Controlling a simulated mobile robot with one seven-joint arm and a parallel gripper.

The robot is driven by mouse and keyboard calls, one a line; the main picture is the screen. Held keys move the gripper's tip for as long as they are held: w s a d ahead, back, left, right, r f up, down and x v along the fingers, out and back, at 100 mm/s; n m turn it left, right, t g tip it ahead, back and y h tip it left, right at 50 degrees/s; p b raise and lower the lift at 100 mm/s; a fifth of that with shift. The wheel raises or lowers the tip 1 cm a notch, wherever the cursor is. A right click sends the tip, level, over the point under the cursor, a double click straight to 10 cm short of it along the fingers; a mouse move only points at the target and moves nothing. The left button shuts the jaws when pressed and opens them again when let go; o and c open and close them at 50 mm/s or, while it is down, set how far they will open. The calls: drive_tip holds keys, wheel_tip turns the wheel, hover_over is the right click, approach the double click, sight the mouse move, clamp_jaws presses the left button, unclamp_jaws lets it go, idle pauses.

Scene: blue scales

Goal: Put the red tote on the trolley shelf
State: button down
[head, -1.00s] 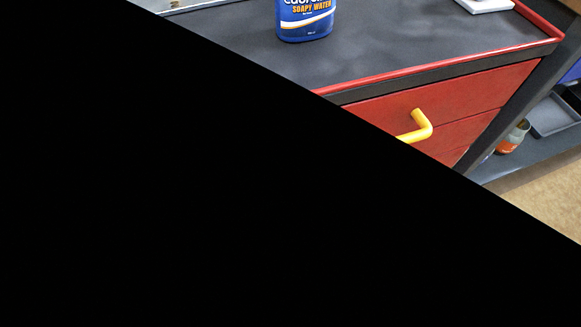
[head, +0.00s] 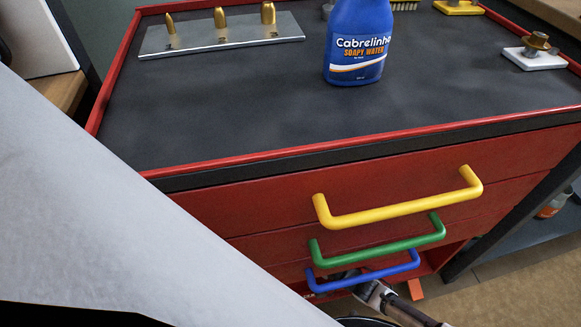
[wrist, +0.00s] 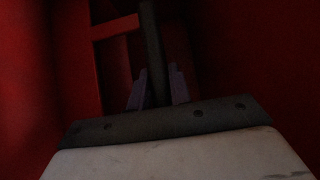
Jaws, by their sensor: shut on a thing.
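The red trolley (head: 240,163) fills the head view, with yellow, green and blue handles on its front. My arm reaches in low at the front, beneath the blue handle (head: 372,278). In the wrist view my gripper (wrist: 158,72) is shut on a dark upright bar (wrist: 150,45), apparently the handle of the red tote. Dark red surfaces surround it; shadow hides which are tote and which are trolley. A small orange-red piece (head: 415,289) shows beside my arm at the trolley's lower front. It may be part of the tote, most of which is hidden.
On the trolley top stand a blue soapy water bottle (head: 358,42), a metal plate with brass pegs (head: 222,37) and small mounted parts (head: 535,52). A dark shelf (head: 525,225) stands at right. Bare tan floor (head: 520,270) shows at lower right. A pale surface blocks the lower left.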

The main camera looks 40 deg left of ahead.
drive_tip(key=shift+a+f+b, duration=0.45)
drive_tip(key=shift+a+f, duration=0.4)
drive_tip(key=shift+a, duration=0.2)
drive_tip(key=shift+a+f+b, duration=0.4)
drive_tip(key=shift+a+f, duration=0.45)
drive_tip(key=shift+a, duration=0.2)
drive_tip(key=shift+f, duration=0.2)
drive_tip(key=c, duration=1.3)
unclamp_jaws()
